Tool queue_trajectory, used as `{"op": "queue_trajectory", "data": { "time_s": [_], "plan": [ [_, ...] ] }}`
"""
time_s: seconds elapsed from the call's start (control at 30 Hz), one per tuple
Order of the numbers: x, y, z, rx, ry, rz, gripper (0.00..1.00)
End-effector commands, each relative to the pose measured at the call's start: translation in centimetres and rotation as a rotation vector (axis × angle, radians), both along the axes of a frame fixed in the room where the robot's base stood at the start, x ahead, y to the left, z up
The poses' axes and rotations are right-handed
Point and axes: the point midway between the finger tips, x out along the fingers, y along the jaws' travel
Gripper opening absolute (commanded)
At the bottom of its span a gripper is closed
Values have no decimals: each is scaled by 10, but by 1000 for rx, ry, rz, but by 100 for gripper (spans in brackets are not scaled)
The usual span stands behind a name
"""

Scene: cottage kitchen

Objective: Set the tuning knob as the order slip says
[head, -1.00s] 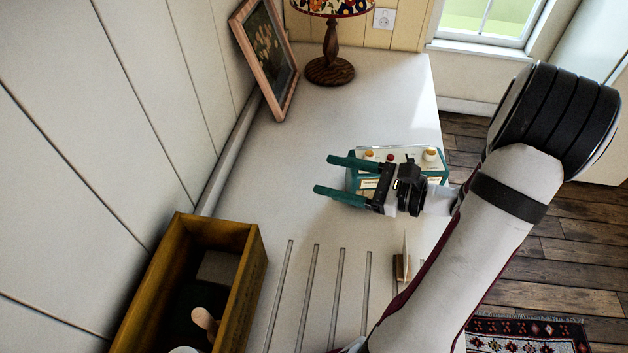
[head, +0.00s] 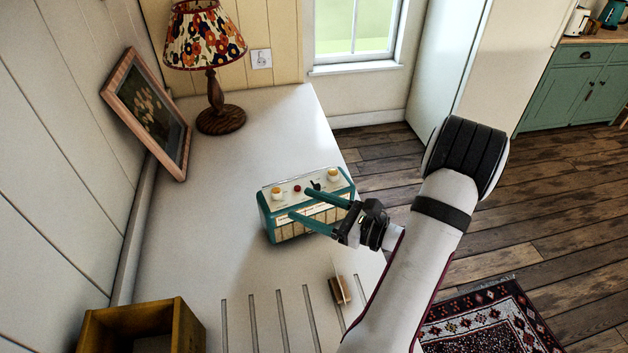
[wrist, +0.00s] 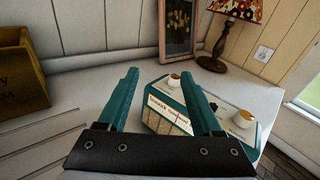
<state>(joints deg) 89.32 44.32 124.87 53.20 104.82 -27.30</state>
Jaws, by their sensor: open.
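A teal and cream radio (head: 308,204) stands on the white counter. Its top has a yellow-orange knob at the left (head: 277,194), a small red button (head: 297,189), a dark switch (head: 316,186) and another yellow-orange knob at the right (head: 333,175). The wrist view shows the radio's dial with a red pointer (wrist: 177,117) and the knobs partly behind my fingers. My gripper (head: 298,204) is open and empty, its teal fingers in front of the radio in the head view. The order slip seems to be the thin card in a small wooden holder (head: 341,289), seen edge-on and unreadable.
A wooden crate (head: 186,328) stands at the lower left. A lamp (head: 212,88) and a leaning picture frame (head: 150,112) are at the back. Grooves run along the near counter. The counter left of the radio is clear.

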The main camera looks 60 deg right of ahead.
Motion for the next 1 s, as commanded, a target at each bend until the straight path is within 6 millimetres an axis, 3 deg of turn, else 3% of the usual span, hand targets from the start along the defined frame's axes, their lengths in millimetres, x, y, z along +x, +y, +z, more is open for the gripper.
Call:
{"op": "queue_trajectory", "data": {
  "time_s": [0.03,0.1,0.17,0.23,0.33,0.7,1.0],
  "plan": [
    [-32,-34,-18,53,-27,-158,67],
    [-72,-69,-37,102,-64,-337,67],
    [-96,-85,-47,126,-84,-434,67],
    [-106,-94,-53,137,-95,-485,67],
    [-92,-101,-53,136,-97,-489,67],
    [-7,-136,-53,135,-96,-483,67],
    [31,-154,-53,135,-95,-485,67]
  ]
}}
